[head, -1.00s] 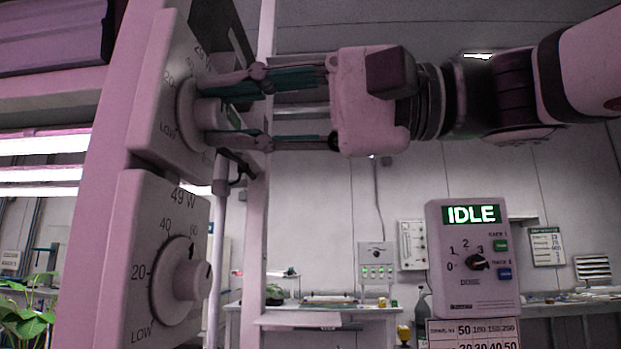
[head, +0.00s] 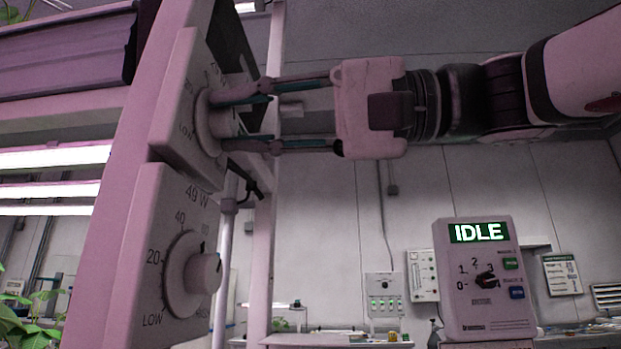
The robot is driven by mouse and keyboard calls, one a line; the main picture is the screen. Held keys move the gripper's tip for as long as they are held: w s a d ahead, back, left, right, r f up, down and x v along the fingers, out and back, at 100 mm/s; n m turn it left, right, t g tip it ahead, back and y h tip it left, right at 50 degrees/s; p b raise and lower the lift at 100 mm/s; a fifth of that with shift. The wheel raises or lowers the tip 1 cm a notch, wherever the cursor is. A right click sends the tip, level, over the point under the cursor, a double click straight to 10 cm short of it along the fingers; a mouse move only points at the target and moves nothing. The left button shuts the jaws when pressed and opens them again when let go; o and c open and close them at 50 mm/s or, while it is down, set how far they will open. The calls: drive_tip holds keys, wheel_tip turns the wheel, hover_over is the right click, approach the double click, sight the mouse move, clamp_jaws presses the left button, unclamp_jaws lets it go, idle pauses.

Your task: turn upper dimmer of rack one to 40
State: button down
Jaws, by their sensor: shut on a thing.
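The lower dimmer (head: 152,262) sits below, marked 49 W, LOW, 20 and 40. Its knob (head: 205,273) is free, with a dark pointer mark near the upper right of its dial.
The rack post (head: 108,220) stands at the left, with lit tubes (head: 50,188) and leaves beyond it. A control box (head: 485,278) reading IDLE stands at the lower right. Benches and wall panels lie behind. The space below my arm is open.

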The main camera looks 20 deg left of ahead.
drive_tip(key=shift+f, duration=0.1)
drive_tip(key=c, duration=1.3)
unclamp_jaws()
drive_tip(key=v, duration=1.2)
